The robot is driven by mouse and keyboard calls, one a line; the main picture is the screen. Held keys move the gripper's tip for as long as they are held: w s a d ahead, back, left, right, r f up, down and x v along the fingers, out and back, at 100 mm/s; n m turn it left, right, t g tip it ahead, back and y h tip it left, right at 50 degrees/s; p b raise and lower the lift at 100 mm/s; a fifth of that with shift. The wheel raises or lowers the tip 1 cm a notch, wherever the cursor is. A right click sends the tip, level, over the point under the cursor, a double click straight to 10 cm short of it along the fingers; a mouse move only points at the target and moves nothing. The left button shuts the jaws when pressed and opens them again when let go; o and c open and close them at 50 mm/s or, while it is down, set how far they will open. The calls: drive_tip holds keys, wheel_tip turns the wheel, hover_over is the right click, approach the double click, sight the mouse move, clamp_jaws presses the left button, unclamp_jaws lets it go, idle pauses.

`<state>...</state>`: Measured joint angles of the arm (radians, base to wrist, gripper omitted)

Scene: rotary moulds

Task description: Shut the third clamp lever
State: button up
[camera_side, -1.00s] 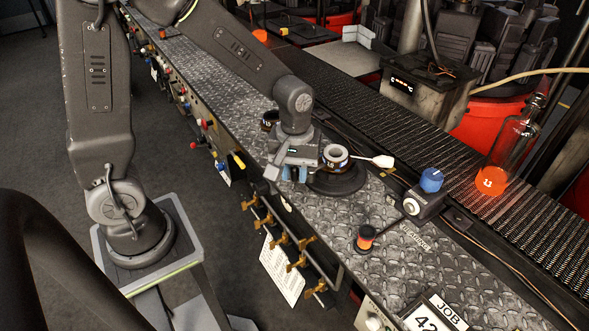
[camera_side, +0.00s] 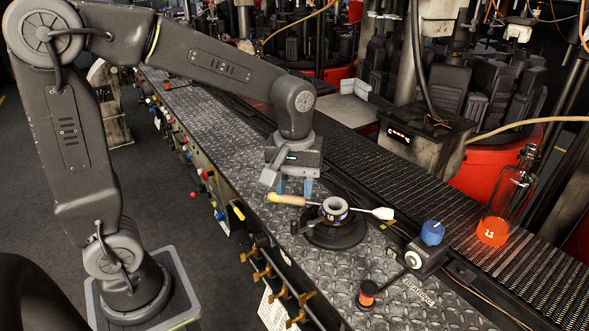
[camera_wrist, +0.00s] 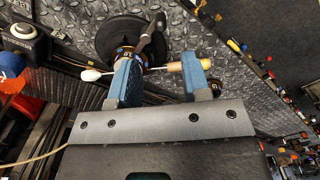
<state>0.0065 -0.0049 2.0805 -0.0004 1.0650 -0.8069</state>
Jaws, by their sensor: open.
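My gripper (camera_side: 294,188) is open and empty, pointing down just above the deck at the round black base (camera_side: 338,236). A banded ring (camera_side: 335,209) sits on that base. A swab with a wooden handle (camera_side: 287,198) and white head (camera_side: 383,213) lies across it. In the wrist view the handle (camera_wrist: 190,65) shows by my blue fingers (camera_wrist: 160,72); I cannot tell if they touch it. Several brass levers (camera_side: 262,274) stick out from the deck's front side, below and left of my gripper. I cannot tell which is the third clamp lever, or which are shut.
A blue-knobbed box (camera_side: 425,252) and an orange-and-black knob (camera_side: 367,292) stand right of the base. A bottle with an orange bottom (camera_side: 497,226) stands on the conveyor (camera_side: 450,190) behind. Coloured buttons line the deck's front side. The deck (camera_side: 225,125) to the left is largely clear.

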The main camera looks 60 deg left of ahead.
drive_tip(key=shift+r, duration=1.9)
drive_tip(key=s+r+m+t, duration=0.1)
drive_tip(key=s+m+t, duration=0.4)
drive_tip(key=s+m, duration=0.4)
drive_tip(key=shift+s+r+t, duration=0.3)
drive_tip(key=shift+s, duration=1.05)
drive_tip(key=shift+a, duration=0.1)
